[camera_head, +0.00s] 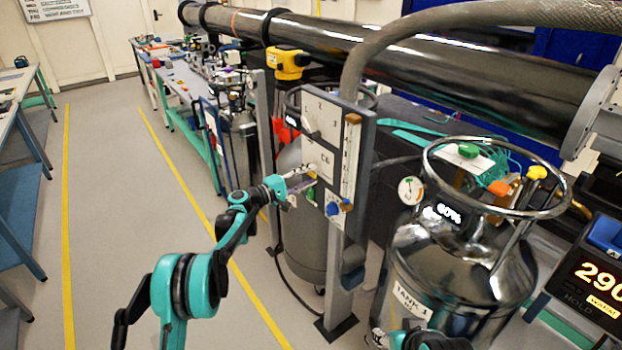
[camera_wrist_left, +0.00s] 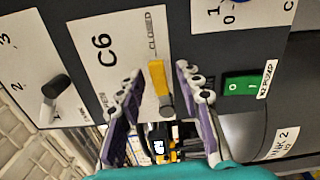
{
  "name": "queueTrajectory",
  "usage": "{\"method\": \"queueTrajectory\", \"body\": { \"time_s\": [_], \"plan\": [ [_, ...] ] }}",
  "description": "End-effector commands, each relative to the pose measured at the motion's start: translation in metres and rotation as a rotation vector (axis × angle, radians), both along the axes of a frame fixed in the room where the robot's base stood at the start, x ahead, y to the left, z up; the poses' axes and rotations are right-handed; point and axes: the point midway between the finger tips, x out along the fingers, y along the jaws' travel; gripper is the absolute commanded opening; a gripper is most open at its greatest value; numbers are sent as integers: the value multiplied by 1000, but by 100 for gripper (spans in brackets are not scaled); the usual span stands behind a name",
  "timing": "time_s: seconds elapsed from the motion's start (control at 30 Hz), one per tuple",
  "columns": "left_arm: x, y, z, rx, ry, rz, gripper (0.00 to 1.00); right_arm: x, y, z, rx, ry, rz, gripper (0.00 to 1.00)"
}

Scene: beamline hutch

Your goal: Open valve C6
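Valve C6 sits on a white plate (camera_wrist_left: 118,60) marked C6 on the dark panel. Its lever (camera_wrist_left: 157,78) is yellow with a grey rounded end, and its yellow end lies near the CLOSED mark. The OPEN mark is partly hidden behind a finger. My left gripper (camera_wrist_left: 159,72) is open, one purple-grey finger on each side of the lever, with gaps visible on both sides. In the head view my left gripper (camera_head: 302,184) is at the panel's C6 plate (camera_head: 318,157) and hides most of the lever.
Another plate with a dark knob (camera_wrist_left: 55,88) is beside C6, and a green switch (camera_wrist_left: 245,86) is on the other side. In the head view a blue knob (camera_head: 334,209) sits below C6. A steel tank (camera_head: 460,260) stands right of the panel; floor is clear to the left.

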Motion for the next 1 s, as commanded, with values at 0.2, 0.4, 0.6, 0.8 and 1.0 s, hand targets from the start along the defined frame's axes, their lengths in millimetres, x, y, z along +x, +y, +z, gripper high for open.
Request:
{"method": "queueTrajectory", "body": {
  "time_s": [0.2, 0.4, 0.6, 0.8, 1.0],
  "plan": [
    [8, -11, 0, 0, 0, 0, 35, 0, 0, -4, 0, 0, 0, 50],
    [8, -11, 0, 0, 0, 0, 35, 0, 0, -3, 0, 0, 0, 50],
    [8, -11, 0, 1, 1, 0, 0, 0, 0, -3, 0, 0, 0, 50],
    [8, -11, 0, 0, 2, 0, 0, 0, 0, -3, 0, 0, 0, 50],
    [8, -11, 3, -24, 35, 0, 0, 0, 0, -1, 0, 0, 0, 50]
  ]
}}
